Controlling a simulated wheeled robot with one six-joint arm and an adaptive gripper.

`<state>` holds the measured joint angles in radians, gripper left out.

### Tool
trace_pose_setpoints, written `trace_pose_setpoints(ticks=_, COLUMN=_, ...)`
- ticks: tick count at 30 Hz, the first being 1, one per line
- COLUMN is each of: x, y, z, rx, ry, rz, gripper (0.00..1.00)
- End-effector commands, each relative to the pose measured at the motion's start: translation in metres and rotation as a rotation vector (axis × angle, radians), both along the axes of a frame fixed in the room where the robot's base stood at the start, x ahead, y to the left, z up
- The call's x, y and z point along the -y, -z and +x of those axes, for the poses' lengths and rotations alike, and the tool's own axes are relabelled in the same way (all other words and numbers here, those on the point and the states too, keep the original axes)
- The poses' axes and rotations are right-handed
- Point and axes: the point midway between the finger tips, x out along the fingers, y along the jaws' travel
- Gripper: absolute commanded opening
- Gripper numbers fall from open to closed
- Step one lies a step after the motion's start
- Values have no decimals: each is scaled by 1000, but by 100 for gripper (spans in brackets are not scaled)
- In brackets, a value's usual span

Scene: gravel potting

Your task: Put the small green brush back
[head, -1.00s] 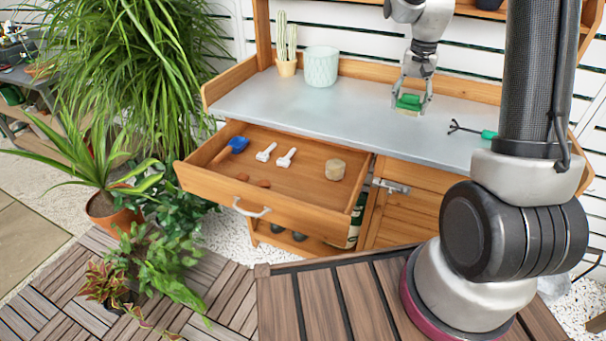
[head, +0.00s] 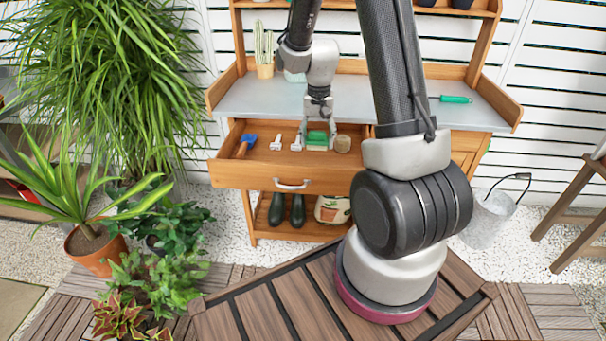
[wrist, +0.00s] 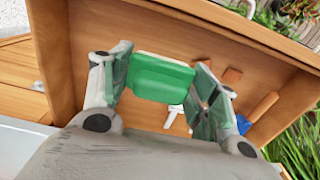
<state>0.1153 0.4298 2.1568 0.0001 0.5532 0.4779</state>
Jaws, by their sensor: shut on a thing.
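The small green brush (head: 316,139) is between the fingers of my gripper (head: 317,132), which is shut on it. In the wrist view the brush (wrist: 162,78) fills the gap between the two fingertips (wrist: 160,85). I cannot tell whether the brush touches the drawer floor.
In the drawer, a blue-headed tool (head: 247,142) and two white tools (head: 277,142) lie left of the brush. A green-handled tool (head: 456,99) lies on the grey bench top (head: 255,98).

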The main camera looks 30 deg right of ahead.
Motion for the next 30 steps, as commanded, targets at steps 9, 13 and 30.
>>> trace_pose_setpoints(ticks=9, x=0, y=52, z=1, rx=-2, ry=1, rz=0, gripper=34)
trace_pose_setpoints(ticks=13, x=0, y=64, z=1, rx=-4, ry=1, rz=1, gripper=34)
trace_pose_setpoints(ticks=30, x=0, y=93, z=2, rx=-1, ry=1, rz=1, gripper=65)
